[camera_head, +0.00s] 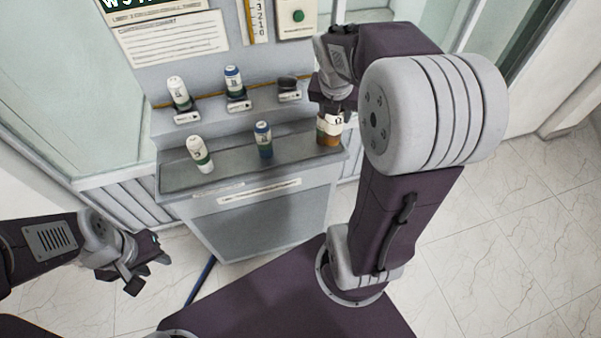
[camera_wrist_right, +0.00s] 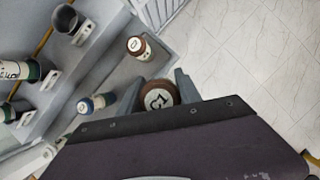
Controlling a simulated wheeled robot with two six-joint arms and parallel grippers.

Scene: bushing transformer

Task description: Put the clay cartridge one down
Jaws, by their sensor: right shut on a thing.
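My right gripper (camera_wrist_right: 158,90) is shut on a clay cartridge (camera_wrist_right: 160,96), whose round brown end shows between the fingers in the right wrist view. In the head view my right gripper (camera_head: 331,108) is over the right end of the grey lower shelf (camera_head: 220,168). A second brown-capped cartridge (camera_wrist_right: 138,46) is on that shelf in the right wrist view. In the head view the brown and white parts under the gripper overlap, and I cannot tell whether the held one touches the shelf. My left gripper (camera_head: 143,262) is open and empty at lower left, away from the stand.
A white cartridge (camera_head: 200,154) and a blue-capped cartridge (camera_head: 263,139) stand on the lower shelf. On the upper step, a white cartridge (camera_head: 179,92) and another blue-capped one (camera_head: 234,82) sit in holders. A dark cup holder (camera_head: 287,84) at right looks empty.

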